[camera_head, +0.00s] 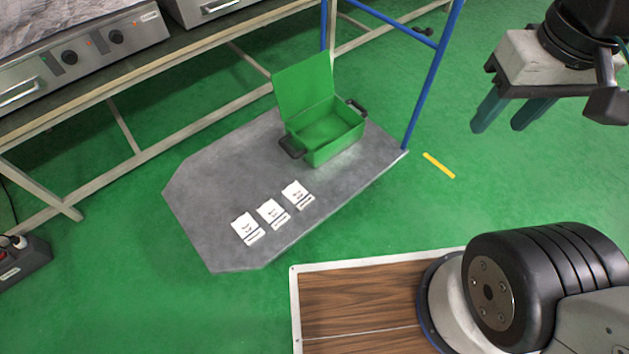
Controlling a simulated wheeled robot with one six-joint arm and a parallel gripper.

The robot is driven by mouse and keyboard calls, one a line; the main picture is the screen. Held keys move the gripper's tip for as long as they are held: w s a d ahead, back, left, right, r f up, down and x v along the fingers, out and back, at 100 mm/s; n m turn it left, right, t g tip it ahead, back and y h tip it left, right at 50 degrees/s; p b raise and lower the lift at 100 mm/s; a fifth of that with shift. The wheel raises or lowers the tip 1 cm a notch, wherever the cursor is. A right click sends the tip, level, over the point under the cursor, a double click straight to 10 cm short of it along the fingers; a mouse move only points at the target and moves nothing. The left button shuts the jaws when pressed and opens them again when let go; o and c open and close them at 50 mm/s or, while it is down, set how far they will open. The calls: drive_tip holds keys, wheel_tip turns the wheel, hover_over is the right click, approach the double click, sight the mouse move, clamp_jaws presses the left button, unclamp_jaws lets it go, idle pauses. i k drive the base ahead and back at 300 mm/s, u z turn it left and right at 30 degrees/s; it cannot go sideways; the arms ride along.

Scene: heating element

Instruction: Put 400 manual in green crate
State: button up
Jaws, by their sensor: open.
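Three small white manuals lie side by side on the grey board: a left one (247,227), a middle one (272,213) and a right one (297,194). Their print is too small to read, so I cannot tell which is the 400 manual. The green crate (333,152) stands behind them on the same board, with its lid raised at the back, dark handles at its sides and an empty inside. My gripper (503,120) is at the upper right, open and empty, with its fingers pointing down, well apart from the manuals and the crate.
The grey board (205,195) lies low on the green floor. A blue frame post (431,80) rises at its right corner. A bench with heating units (85,50) runs along the upper left. A yellow strip (438,165) marks the clear floor at right.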

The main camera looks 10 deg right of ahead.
sight(337, 136)
drive_tip(key=z, duration=0.55)
drive_tip(key=k, duration=0.65)
drive_tip(key=z, duration=0.5)
drive_tip(key=i, duration=1.25)
drive_tip(key=u, duration=1.3)
drive_tip(key=i, duration=0.45)
drive_tip(key=u, duration=0.35)
